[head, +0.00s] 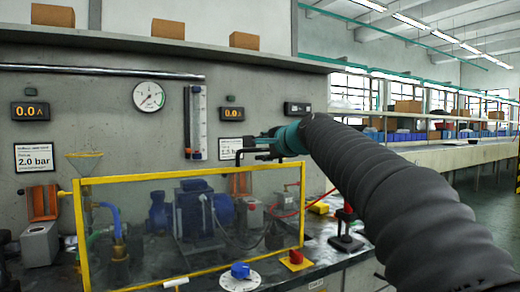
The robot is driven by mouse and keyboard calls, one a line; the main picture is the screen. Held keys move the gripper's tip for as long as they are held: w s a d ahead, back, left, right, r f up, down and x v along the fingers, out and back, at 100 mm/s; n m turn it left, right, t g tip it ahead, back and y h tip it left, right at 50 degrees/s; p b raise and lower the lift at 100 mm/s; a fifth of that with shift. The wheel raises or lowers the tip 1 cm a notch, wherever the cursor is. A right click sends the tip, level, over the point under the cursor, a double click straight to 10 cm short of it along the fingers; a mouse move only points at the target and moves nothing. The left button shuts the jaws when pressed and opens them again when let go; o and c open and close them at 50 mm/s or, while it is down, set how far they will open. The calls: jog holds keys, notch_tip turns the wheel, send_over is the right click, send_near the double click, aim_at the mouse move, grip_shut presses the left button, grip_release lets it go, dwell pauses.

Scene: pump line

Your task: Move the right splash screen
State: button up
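A clear splash screen in a yellow frame (150,173) stands upright along the front of the bench, with the pump gear visible through it. It is the only framed screen I can make out, so I cannot tell whether a separate left one stands here. My gripper (248,152) points left, in the air above the right part of the screen's top rail. Its dark fingers look apart from the rail. They are small and seen side-on, so their opening is unclear. I see nothing held in them.
Behind the screen are a blue motor pump (205,215) and hoses. A blue knob (240,270) and a red-yellow switch (296,260) sit in front. A black stand with a red top (346,225) is to the right. A gauge (148,96) and flow tube (196,120) are on the wall.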

jog(key=v, duration=1.1)
